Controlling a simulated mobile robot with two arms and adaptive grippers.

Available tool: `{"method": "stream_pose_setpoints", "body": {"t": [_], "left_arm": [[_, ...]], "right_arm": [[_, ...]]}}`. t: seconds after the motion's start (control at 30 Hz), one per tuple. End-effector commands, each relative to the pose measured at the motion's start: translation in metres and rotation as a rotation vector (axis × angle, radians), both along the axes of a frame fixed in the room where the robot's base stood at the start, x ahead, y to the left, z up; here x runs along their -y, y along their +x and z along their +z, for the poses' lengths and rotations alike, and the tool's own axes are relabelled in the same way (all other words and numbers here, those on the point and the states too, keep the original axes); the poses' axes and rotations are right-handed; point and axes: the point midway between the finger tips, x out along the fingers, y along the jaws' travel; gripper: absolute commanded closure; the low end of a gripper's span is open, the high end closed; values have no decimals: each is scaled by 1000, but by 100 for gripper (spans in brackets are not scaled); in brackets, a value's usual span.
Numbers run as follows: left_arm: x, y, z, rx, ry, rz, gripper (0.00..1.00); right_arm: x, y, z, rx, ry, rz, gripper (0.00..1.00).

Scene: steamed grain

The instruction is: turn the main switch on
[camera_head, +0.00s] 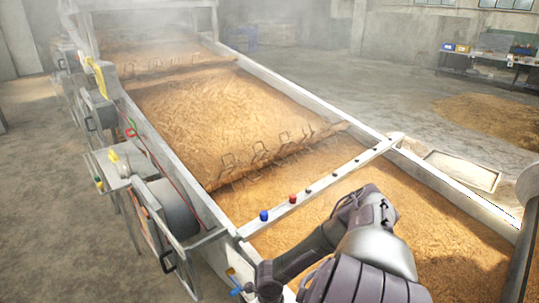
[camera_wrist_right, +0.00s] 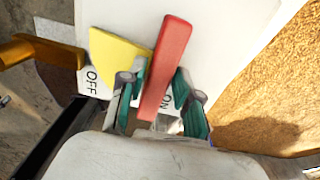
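The main switch shows close up in the right wrist view: a red handle (camera_wrist_right: 167,65) beside a yellow piece (camera_wrist_right: 118,50) on a white panel. An OFF label (camera_wrist_right: 91,80) lies left of it. An ON label (camera_wrist_right: 169,124) is partly covered by the handle's lower part. The handle leans slightly right. My right gripper (camera_wrist_right: 162,82) has one finger on each side of the handle, and the tips appear closed against it. In the head view my right arm (camera_head: 370,245) reaches left to the trough's near corner. My left gripper is not in view.
A long trough of grain (camera_head: 200,110) fills the middle. A white crossbar (camera_head: 325,182) carries a blue button (camera_head: 264,215) and a red button (camera_head: 293,198). Motor housings (camera_head: 172,205) line the trough's left side. An orange-yellow bar (camera_wrist_right: 40,52) stands left of the switch.

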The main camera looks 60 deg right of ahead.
Motion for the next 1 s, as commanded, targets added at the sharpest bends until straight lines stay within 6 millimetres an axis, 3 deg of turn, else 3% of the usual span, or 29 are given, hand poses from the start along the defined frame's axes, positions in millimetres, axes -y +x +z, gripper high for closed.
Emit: {"method": "stream_pose_setpoints", "body": {"t": [0.07,0.47,1.0], "left_arm": [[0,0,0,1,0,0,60],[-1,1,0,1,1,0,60],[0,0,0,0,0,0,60]], "right_arm": [[0,0,0,0,0,-1,50],[1,1,9,2,-2,-3,50],[1,0,108,0,-2,-2,50]]}}
